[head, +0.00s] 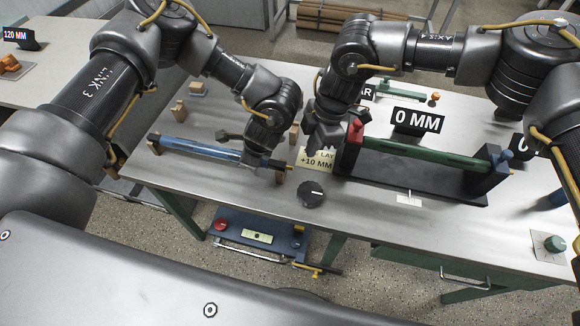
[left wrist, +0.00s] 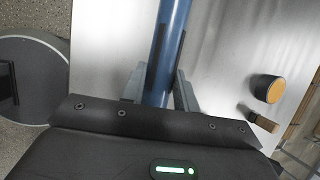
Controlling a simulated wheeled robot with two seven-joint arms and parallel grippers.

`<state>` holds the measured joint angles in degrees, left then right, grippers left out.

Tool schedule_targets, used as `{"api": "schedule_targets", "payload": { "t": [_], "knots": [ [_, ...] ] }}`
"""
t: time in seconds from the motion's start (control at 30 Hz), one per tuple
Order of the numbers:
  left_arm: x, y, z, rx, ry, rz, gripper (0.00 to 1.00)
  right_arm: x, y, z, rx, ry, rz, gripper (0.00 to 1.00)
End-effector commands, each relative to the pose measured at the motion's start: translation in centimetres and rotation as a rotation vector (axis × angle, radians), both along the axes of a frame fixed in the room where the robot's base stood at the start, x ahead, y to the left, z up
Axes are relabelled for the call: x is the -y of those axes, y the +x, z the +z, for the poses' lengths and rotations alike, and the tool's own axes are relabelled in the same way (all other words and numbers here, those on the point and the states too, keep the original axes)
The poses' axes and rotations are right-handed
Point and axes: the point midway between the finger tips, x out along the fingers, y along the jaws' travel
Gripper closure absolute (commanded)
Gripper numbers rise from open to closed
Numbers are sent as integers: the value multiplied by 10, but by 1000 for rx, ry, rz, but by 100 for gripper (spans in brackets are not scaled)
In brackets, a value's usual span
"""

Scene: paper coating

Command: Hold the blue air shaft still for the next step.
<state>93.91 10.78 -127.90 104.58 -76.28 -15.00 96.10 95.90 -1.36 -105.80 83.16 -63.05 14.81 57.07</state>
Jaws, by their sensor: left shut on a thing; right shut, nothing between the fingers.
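The blue air shaft (head: 200,148) lies lengthwise over the left part of the workbench, with small support blocks near its ends. My left gripper (head: 257,158) is shut on it near its right end. In the left wrist view the shaft (left wrist: 172,45) passes between the two fingers of the left gripper (left wrist: 160,88). Whether the shaft rests on the blocks or is slightly raised is hard to tell. My right gripper (head: 325,142) is shut and empty, beside the red block (head: 355,131) at the left end of a black stand.
The black stand (head: 415,175) carries a green roller (head: 425,152). A "0 MM" sign (head: 417,121) stands behind it. A yellow "+10 MM" card (head: 314,160) and a dark knob (head: 312,193) lie between shaft and stand. The bench (head: 210,185) is clear in front of the shaft.

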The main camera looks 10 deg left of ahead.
Motion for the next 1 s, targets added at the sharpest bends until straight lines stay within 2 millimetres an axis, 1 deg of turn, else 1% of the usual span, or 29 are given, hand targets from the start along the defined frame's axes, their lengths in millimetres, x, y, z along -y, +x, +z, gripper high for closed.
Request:
{"api": "schedule_targets", "payload": {
  "t": [0.13, 0.23, 0.37, 0.6, 0.7, 0.83, 1.0],
  "knots": [
    [0, 0, 0, 1, 1, 0, 100, -2, -2, 1, -18, 6, -18, 100],
    [0, 0, 0, 1, 1, 0, 100, -2, -3, -4, -19, 7, -18, 100],
    [0, 0, 0, 1, 1, 0, 100, -2, -3, -17, -20, 5, -18, 100],
    [0, 0, 0, 1, 0, 0, 100, -2, -3, -46, -19, 5, -18, 100],
    [0, 0, 1, 1, 0, 0, 100, -2, -3, -55, -19, 6, -17, 100],
    [0, 1, 1, 2, 0, -1, 100, -2, -2, -62, -17, 7, -18, 100],
    [0, 0, 1, 2, -1, -1, 100, -2, -2, -65, -16, 6, -17, 100]
  ]
}}
